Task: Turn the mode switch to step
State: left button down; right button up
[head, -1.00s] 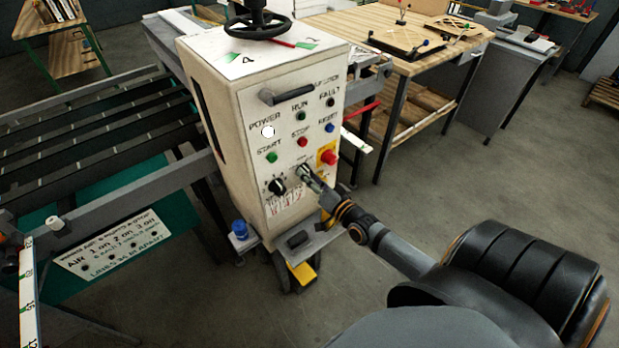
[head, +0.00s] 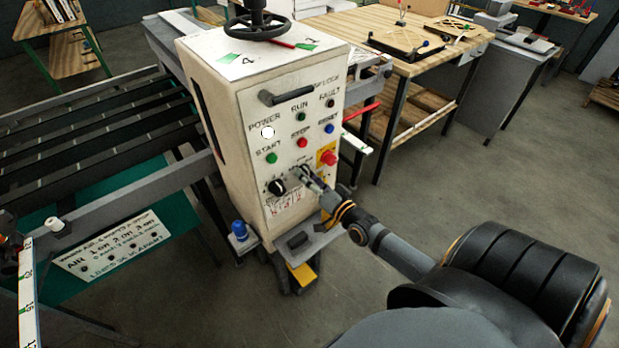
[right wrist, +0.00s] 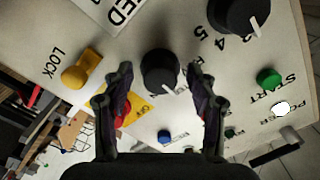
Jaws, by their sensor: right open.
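The mode switch, a small black knob (right wrist: 160,72) with a white pointer mark, is on the cream control cabinet's front. In the right wrist view it lies between and just beyond the tips of my right gripper (right wrist: 158,78). Its pointer slants toward the lower right of that picture; its position labels cannot be read. The fingers are open, one on each side, and do not visibly grip it. In the head view my right gripper (head: 306,174) is at the panel and covers the switch. My left gripper is not in view.
A larger numbered black dial (right wrist: 238,14) is close beside the switch, and a yellow lock knob (right wrist: 82,70) is on the other side. The red emergency button (head: 328,158), green start button (head: 271,158) and cabinet handle (head: 286,91) also stick out of the panel.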

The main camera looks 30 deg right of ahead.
jog(key=s+d, duration=0.1)
jog(key=s, duration=1.1)
jog(key=s+d+f+n+g+h, duration=0.1)
jog(key=s+d+f+g, duration=0.15)
jog(key=f, duration=0.65)
jog(key=s+d+f+n+g+h, duration=0.1)
jog(key=s+d+f+n+g, duration=0.15)
jog(key=f, duration=0.65)
jog(key=s+d+f+n+g+h, duration=0.1)
jog(key=s+d+f+g, duration=0.15)
jog(key=f, duration=0.65)
jog(key=s+a+f+n+g, duration=0.15)
jog(key=s+f+g, duration=0.25)
jog(key=s+f, duration=0.6)
jog(key=s+a+f+n+g+y, duration=0.1)
jog(key=s+a+f+g, duration=0.4)
jog(key=s+a+f, duration=0.6)
jog(key=shift+s+f+n+b, duration=0.3)
jog(key=shift+s+f+n, duration=0.25)
jog(key=shift+n, duration=0.15)
